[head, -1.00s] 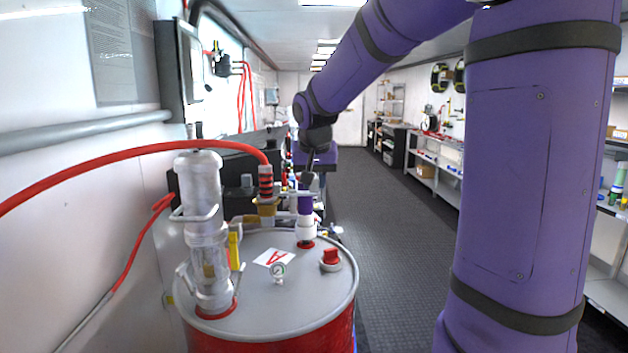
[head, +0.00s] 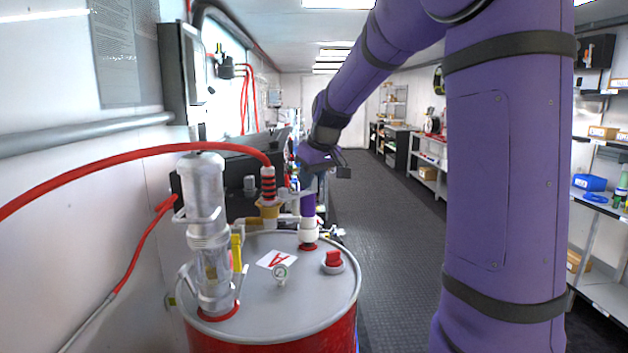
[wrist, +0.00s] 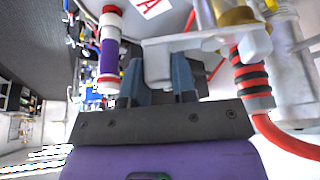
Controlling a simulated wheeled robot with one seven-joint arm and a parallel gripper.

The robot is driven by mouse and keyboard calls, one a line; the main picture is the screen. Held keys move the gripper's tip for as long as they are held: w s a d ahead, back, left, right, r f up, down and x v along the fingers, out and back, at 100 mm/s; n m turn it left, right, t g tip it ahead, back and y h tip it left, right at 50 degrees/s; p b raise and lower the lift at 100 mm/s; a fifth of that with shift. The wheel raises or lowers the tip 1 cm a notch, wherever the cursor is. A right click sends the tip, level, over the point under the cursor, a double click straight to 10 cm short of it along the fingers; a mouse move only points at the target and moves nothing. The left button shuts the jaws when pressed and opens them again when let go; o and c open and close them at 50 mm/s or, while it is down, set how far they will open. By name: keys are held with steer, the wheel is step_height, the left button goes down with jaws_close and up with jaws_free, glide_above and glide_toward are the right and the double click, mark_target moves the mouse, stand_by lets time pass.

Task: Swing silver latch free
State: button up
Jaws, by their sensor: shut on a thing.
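The silver latch (wrist: 208,40) is a pale grey lever beside the brass fitting (wrist: 237,16) on the drum top, seen in the wrist view. My gripper (wrist: 168,75) is shut on the latch's downturned end, with one dark blue finger on each side. In the head view my gripper (head: 311,183) is behind the red hose coupling, over the far side of the drum. The latch (head: 289,194) is small there and partly hidden by fittings.
The red drum (head: 275,330) has a grey lid carrying a clear pump column (head: 208,225), a gauge and a red cap (head: 333,259). A purple-and-white upright fitting (head: 308,220) stands close by. A red hose (head: 110,163) arches left. The aisle floor (head: 395,240) is clear.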

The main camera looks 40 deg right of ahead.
steer(key=n, duration=0.1)
steer(key=w+n+y, duration=0.1)
steer(key=n, duration=0.1)
steer(key=w+n, duration=0.1)
steer(key=n, duration=0.1)
steer(key=shift+w+a+g+y, duration=0.1)
steer(key=shift+a+g+y, duration=0.25)
steer(key=shift+g+y, duration=0.05)
stand_by(0.3)
steer(key=o, duration=0.9)
steer(key=v, duration=1)
steer(key=shift+d+r, duration=0.1)
steer(key=shift+r, duration=0.25)
